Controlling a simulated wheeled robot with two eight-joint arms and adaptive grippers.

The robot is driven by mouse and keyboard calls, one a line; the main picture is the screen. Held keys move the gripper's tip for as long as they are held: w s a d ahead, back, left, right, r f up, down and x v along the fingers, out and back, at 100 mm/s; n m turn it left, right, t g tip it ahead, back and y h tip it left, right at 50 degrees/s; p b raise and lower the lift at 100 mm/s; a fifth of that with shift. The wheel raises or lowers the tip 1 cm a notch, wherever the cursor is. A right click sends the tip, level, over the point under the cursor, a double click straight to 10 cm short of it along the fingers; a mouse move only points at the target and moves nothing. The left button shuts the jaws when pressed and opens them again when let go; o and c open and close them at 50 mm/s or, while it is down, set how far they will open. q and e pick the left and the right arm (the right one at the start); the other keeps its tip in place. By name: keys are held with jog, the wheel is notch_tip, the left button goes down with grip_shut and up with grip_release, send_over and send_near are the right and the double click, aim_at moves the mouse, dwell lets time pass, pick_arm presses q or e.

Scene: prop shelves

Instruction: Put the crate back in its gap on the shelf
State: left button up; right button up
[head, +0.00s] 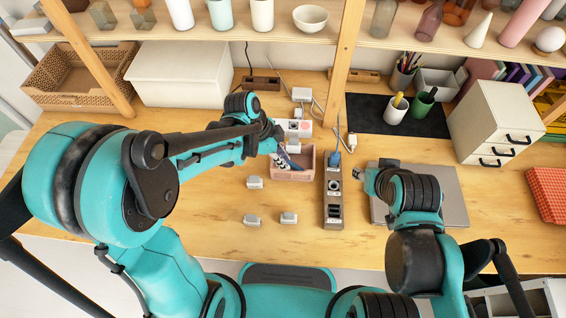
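A small pink open crate (306,174) sits on the wooden bench near the middle. My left gripper (283,161) reaches over the crate's left part, with its fingers pointing down at it. Its fingertips are small and partly hidden, so I cannot tell whether they are open, shut or touching the crate. A larger woven tan crate (62,96) stands at the far left under the shelf.
Several small grey blocks (252,221) lie left of and in front of the pink crate. A power strip (333,200) stands just right of it. Wooden posts (346,65) hold the shelf. A white box (180,75), cups on a dark mat (368,116) and drawers (490,120) flank the middle.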

aim_at(290, 172)
pick_arm(q)
jog(key=shift+d+f+m, duration=0.2)
jog(key=shift+f+m, duration=0.2)
jog(key=shift+f, duration=0.3)
jog(key=b+x, duration=0.2)
jog(key=x, duration=0.1)
jog(key=b+x, duration=0.1)
jog(key=x, duration=0.3)
jog(key=shift+s+f+b, duration=0.2)
jog(key=shift+b, duration=0.2)
jog(key=shift+r, duration=0.1)
jog(key=shift+c, duration=0.4)
grip_shut()
